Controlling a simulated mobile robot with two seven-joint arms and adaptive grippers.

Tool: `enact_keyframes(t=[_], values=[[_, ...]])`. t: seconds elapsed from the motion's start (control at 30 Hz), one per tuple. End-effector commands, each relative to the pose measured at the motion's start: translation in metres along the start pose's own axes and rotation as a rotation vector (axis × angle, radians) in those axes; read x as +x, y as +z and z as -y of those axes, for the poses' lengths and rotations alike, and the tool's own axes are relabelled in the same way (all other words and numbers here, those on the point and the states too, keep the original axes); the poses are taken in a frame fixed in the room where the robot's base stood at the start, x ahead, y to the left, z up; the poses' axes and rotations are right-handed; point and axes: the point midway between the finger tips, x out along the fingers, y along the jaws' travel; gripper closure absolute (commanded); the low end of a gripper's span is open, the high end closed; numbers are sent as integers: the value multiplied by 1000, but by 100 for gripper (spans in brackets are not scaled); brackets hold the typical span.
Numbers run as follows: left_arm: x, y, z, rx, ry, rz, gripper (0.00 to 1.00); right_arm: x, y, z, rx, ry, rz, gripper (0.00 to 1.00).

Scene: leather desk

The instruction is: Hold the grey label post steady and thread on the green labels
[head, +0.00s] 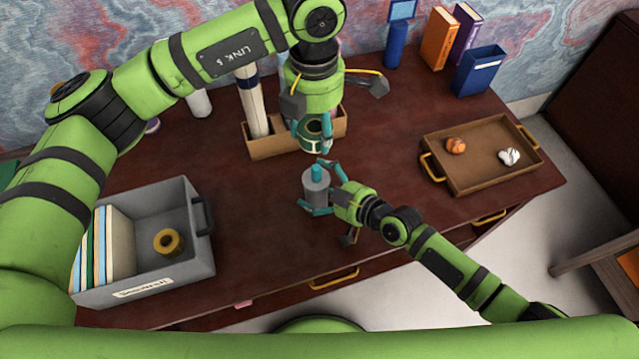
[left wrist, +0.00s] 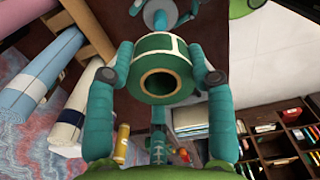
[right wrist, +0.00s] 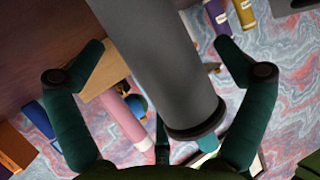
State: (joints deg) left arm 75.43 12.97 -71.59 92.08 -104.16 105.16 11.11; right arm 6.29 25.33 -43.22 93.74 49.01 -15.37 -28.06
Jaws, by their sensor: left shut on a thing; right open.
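The post also fills the middle of the right wrist view (right wrist: 165,65), between the spread fingers (right wrist: 160,78). My left gripper (head: 313,135) is shut on a green label roll (left wrist: 160,66) with a pale band and a brown-lined hole. It holds the roll above and apart from the post. Part of the post's top shows beyond the roll in the left wrist view.
A grey bin (head: 150,290) with folders and a brass-coloured ring (head: 168,242) stands at the left. A wooden holder (head: 275,146) with rolls is behind the left gripper. A brown tray (head: 480,180) with small crumpled things lies right. Books stand at the back right.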

Motion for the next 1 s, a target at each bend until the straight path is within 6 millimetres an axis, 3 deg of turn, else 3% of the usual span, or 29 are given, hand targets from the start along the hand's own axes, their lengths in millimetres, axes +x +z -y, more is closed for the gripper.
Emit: enact_keyframes(t=[0.33,0.4,0.5,0.77,1.0], values=[[0,0,0,0,0,0,78,4,0,0,0,0,0,0],[0,0,0,0,0,0,78,4,0,0,0,0,0,28],[0,0,0,0,0,0,78,4,0,0,0,0,1,61],[4,0,0,10,1,0,78,4,1,0,-1,0,3,62],[43,-2,0,106,5,-3,78,4,2,0,-1,0,4,62]])
